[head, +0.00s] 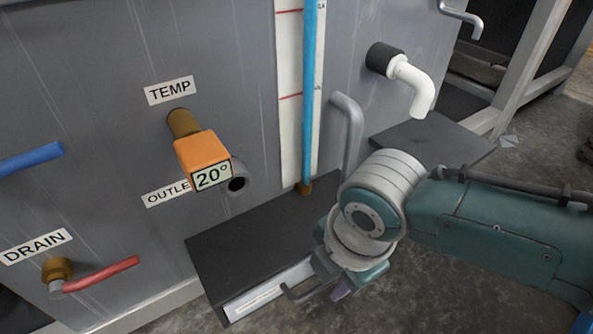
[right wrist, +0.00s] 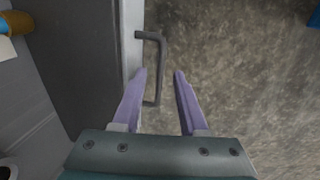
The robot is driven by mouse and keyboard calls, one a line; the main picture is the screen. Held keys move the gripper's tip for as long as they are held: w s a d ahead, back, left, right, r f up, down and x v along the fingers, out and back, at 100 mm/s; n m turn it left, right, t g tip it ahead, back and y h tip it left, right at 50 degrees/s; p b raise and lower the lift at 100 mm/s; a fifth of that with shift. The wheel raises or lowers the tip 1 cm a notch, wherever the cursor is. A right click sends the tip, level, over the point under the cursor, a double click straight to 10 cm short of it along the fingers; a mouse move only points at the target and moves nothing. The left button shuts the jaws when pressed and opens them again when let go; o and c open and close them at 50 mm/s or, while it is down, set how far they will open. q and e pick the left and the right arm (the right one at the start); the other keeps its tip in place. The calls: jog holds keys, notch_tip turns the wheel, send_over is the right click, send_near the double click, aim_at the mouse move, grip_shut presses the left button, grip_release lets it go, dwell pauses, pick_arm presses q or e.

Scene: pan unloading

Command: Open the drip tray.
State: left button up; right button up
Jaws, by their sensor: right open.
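The drip tray sits in a dark-topped box (head: 240,240) low on the machine's front, with a pale front face and label (head: 258,296). Its grey bar handle (head: 300,293) juts from that front, partly hidden by my right gripper (head: 326,286). In the right wrist view the handle (right wrist: 160,62) runs between and just beyond the purple fingertips of my right gripper (right wrist: 162,74). The fingers are open, one on each side of the bar, and I cannot tell whether they touch it. The tray front (right wrist: 131,40) looks flush with the box. My left gripper is not in view.
An orange temperature display (head: 202,158), a grey outlet pipe (head: 237,178), a red drain lever (head: 100,274) and a white spout (head: 412,88) stick out of the grey tank wall. A vertical grey handle (head: 350,135) stands above the box. Bare floor (right wrist: 240,90) lies before the tray.

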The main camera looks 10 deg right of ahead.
jog(key=shift+c, duration=0.3)
grip_shut()
dwell(1.0)
